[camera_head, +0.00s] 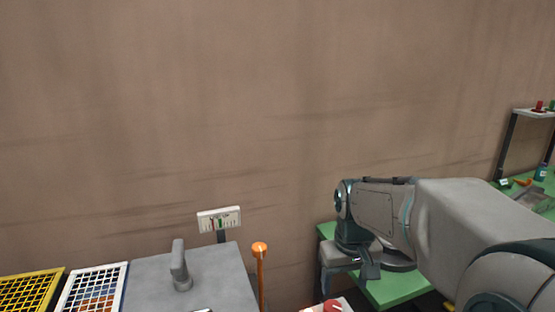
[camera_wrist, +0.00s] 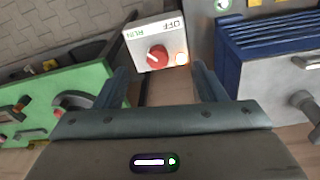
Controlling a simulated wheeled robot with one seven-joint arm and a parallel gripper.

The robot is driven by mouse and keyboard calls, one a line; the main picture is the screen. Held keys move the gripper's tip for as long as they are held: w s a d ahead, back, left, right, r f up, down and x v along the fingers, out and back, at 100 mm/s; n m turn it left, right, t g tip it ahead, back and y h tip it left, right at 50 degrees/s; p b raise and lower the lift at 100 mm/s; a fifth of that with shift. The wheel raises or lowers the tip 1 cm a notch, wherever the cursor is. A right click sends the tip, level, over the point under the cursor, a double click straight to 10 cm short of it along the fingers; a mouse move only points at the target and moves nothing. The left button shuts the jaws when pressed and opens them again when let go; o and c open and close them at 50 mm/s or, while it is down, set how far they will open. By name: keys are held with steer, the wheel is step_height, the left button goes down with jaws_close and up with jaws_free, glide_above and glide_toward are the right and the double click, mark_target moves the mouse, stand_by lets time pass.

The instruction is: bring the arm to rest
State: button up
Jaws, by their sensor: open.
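My arm (camera_head: 440,225) reaches in from the right in the head view. My gripper (camera_head: 350,272) hangs at its end, pointing down, in front of the green bench (camera_head: 400,290). In the wrist view my gripper (camera_wrist: 163,78) is open, with its two fingers apart and nothing between them. A white switch box (camera_wrist: 143,38) with a red knob (camera_wrist: 157,57) and the words OFF and RUN shows beyond the fingertips. Its red knob also shows at the bottom edge of the head view (camera_head: 333,306). The gap between fingers and box is hard to judge.
A grey cabinet top (camera_head: 215,270) with an upright handle stands left, beside yellow (camera_head: 28,292) and white (camera_head: 93,290) mesh trays. An orange-topped post (camera_head: 260,250) stands between cabinet and gripper. A small rack (camera_head: 530,113) stands far right. The wall area above is clear.

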steer(key=s+f+m+t, duration=0.1)
steer(key=s+f+t, duration=0.1)
steer(key=s, duration=1.1)
steer(key=shift+s+m, duration=0.4)
